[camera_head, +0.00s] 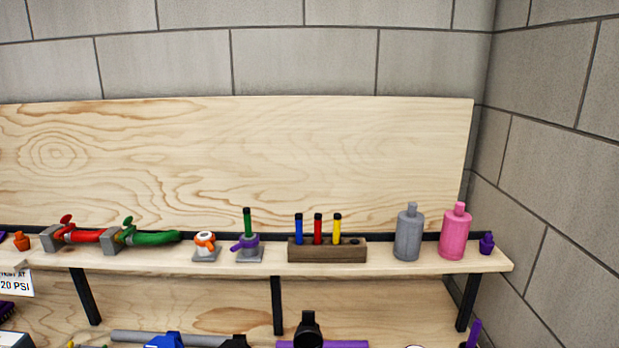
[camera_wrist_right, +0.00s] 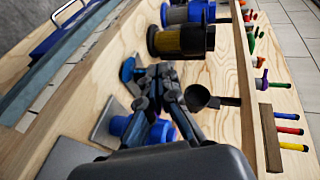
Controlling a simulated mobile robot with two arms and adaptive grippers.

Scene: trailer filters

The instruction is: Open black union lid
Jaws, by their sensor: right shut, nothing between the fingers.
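In the right wrist view my right gripper (camera_wrist_right: 152,76) is shut and empty, its dark fingers together above the wooden bench. A black cup-shaped piece with a handle (camera_wrist_right: 202,97) is just to the right of the fingers, apart from them. I cannot tell whether it is the black union lid. Blue round fittings (camera_wrist_right: 155,132) are partly hidden behind the gripper. In the head view a black piece (camera_head: 307,328) and another black top (camera_head: 235,342) show at the lower edge, both cut off. My left gripper is not in view.
Large black and blue cylinders (camera_wrist_right: 182,40) lie beyond the gripper. The upper shelf (camera_head: 380,262) holds red and green valves, a wooden holder (camera_head: 325,252) with coloured tubes, and grey (camera_head: 409,236) and pink (camera_head: 455,235) bottles. A purple bar (camera_head: 340,344) lies below.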

